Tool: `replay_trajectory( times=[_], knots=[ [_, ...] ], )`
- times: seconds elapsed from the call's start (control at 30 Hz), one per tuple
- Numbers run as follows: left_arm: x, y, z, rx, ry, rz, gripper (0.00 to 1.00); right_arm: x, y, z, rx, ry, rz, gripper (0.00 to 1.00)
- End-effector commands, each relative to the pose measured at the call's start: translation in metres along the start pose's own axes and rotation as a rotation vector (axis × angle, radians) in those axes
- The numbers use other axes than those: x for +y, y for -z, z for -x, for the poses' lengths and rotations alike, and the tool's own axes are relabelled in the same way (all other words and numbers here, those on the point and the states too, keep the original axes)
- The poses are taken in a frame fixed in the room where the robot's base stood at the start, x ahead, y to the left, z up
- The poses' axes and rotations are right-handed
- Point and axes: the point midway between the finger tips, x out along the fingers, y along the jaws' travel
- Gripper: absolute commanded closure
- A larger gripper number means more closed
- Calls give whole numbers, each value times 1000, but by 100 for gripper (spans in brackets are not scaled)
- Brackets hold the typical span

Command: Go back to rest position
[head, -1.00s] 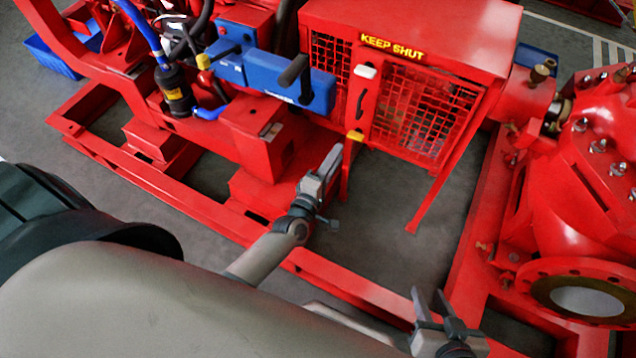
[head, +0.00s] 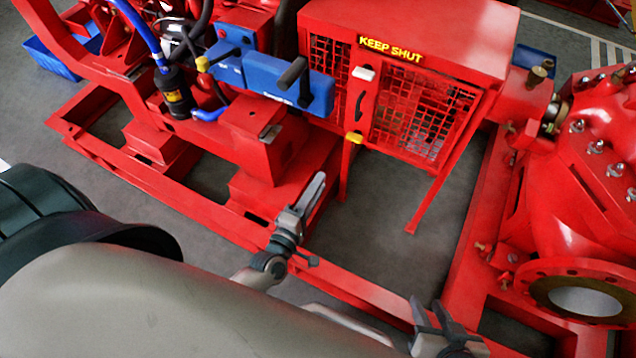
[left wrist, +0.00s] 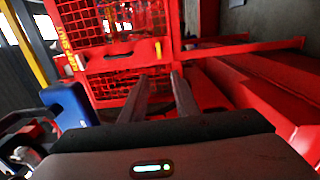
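My left gripper (head: 310,198) is in front of the red pumpset, over its base rail, below and left of the guard box. In the left wrist view, its two fingers (left wrist: 158,82) stand apart with nothing between them, pointing toward the mesh guard (left wrist: 112,78). My right gripper (head: 430,314) is at the bottom of the head view, over the front rail. Its fingers are spread and empty. The red guard box (head: 410,35) reads "KEEP SHUT" and has a white-and-yellow handled latch bar (head: 358,105) on its front.
A blue control box (head: 290,92) with a dark lever is left of the guard. The red base rails (head: 190,205) run along the front, near both arms. A red pump casing with a round flange (head: 580,293) is at right. Grey floor is in front of the base.

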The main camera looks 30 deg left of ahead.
Motion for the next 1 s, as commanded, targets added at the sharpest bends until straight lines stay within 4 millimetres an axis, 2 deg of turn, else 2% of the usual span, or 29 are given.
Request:
replay_trajectory(
  times=[0.37,0.57,0.67,0.8,0.9,1.0],
  knots=[
    [1,-3,1,-10,4,-13,72,-1,0,0,1,1,1,69],
    [5,-30,10,-103,49,-134,72,0,0,0,1,1,1,69],
    [9,-54,21,-192,87,-262,72,0,0,0,1,0,1,69],
    [14,-87,46,-345,149,-505,72,0,0,0,1,0,1,69],
    [17,-104,69,-458,196,-702,72,0,0,0,1,0,1,69],
    [18,-112,92,-556,240,-886,72,0,0,0,1,0,1,69]
  ],
)
